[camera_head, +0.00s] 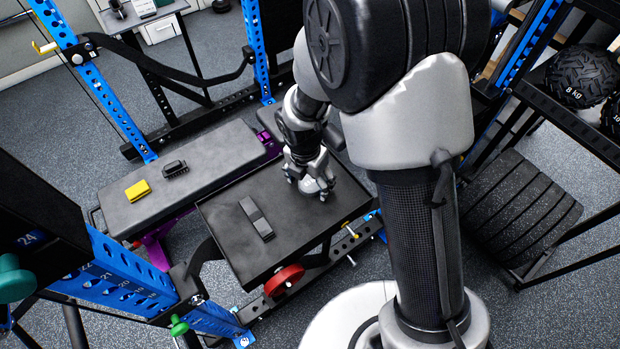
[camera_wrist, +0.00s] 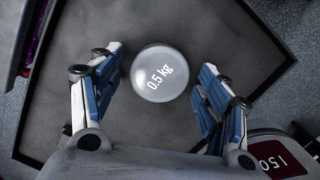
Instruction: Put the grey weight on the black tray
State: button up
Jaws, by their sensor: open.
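The grey weight (camera_wrist: 160,74) is a round disc marked "0.5 kg". In the wrist view it lies between my gripper's two spread fingers, with gaps on both sides, over the dark surface of the black tray (camera_wrist: 110,22). Whether it rests on the tray or is slightly above it is hard to tell. In the head view my gripper (camera_head: 317,188) is low over the back right part of the black tray (camera_head: 222,208), pointing down and open. The weight is hidden there behind my gripper.
A dark grey block (camera_head: 256,217) lies on the tray left of my gripper. A padded bench (camera_head: 205,160) behind holds a yellow block (camera_head: 138,190) and a black object (camera_head: 175,169). Blue rack posts (camera_head: 110,100) and a red disc (camera_head: 284,281) stand close around.

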aim_at(307, 187)
jog(key=s+d+r+m+p, duration=0.1)
jog(key=d+r+m+p, duration=0.15)
jog(key=r, duration=0.45)
jog(key=s+d+r+m+t+p, duration=0.1)
jog(key=s+r+m, duration=0.15)
jog(key=r, duration=0.45)
jog(key=s+d+r+m+p, duration=0.1)
jog(key=r+m, duration=0.2)
jog(key=r, duration=0.4)
jog(key=s+d+r+m+t, duration=0.1)
jog(key=s+d+r+m, duration=0.3)
jog(key=s+m, duration=0.3)
jog(key=s+d+r+m+t, duration=0.1)
jog(key=s+d+r+m, duration=0.3)
jog(key=s+m, duration=0.4)
jog(key=r+m, duration=0.1)
jog(key=m, duration=0.5)
jog(key=shift+d+r+y, duration=0.25)
jog(key=shift+y, duration=0.15)
